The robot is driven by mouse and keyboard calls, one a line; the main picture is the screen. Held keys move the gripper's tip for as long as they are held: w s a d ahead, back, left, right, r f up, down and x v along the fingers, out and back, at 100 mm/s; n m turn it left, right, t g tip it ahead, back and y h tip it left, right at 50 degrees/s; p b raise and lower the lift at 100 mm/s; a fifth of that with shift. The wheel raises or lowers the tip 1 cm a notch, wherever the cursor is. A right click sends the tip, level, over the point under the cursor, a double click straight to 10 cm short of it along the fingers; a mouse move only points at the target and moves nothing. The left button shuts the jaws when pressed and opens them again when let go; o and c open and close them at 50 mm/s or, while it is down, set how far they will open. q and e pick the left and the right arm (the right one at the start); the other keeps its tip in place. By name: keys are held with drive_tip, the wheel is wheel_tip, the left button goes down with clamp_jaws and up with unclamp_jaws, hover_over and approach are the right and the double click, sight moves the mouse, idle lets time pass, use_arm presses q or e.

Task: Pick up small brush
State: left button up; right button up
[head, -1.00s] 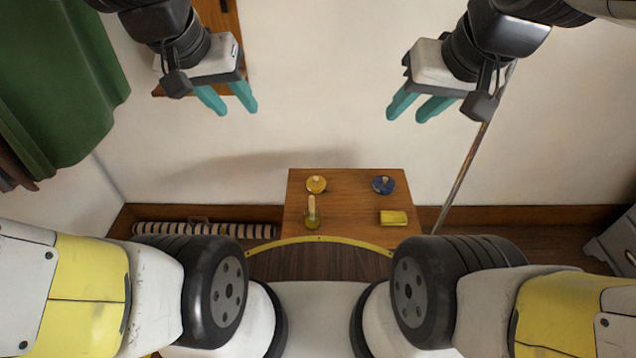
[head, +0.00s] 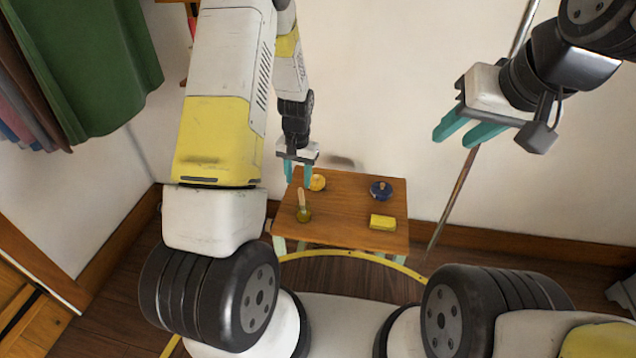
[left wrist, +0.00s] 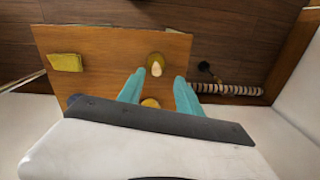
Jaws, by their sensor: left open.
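A small brush (head: 304,206) with a pale upright wooden handle and an olive-green base stands on the wooden table, near its left side. It also shows in the left wrist view (left wrist: 156,65), beyond my fingertips and roughly in line with the gap between them. My left gripper (head: 298,174) is open and empty, pointing down above the table's back left part. It is apart from the brush. Its teal fingers also show in the left wrist view (left wrist: 158,82). My right gripper (head: 453,138) is open and empty, raised to the right of the table.
The wooden table (head: 345,225) also holds a yellow round item (head: 317,183), a blue round item (head: 381,190) and a yellow block (head: 382,222). The table's middle is bare. A thin pole (head: 460,185) leans at the right. Green cloth (head: 95,65) hangs at the left.

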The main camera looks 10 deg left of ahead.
sight(302, 203)
use_arm(q)
drive_tip(key=shift+f, duration=0.95)
drive_tip(key=f, duration=0.7)
drive_tip(key=shift+w+d, duration=0.25)
drive_tip(key=shift+w, duration=0.15)
drive_tip(key=shift+c, duration=0.4)
drive_tip(key=shift+r, duration=0.1)
clamp_jaws()
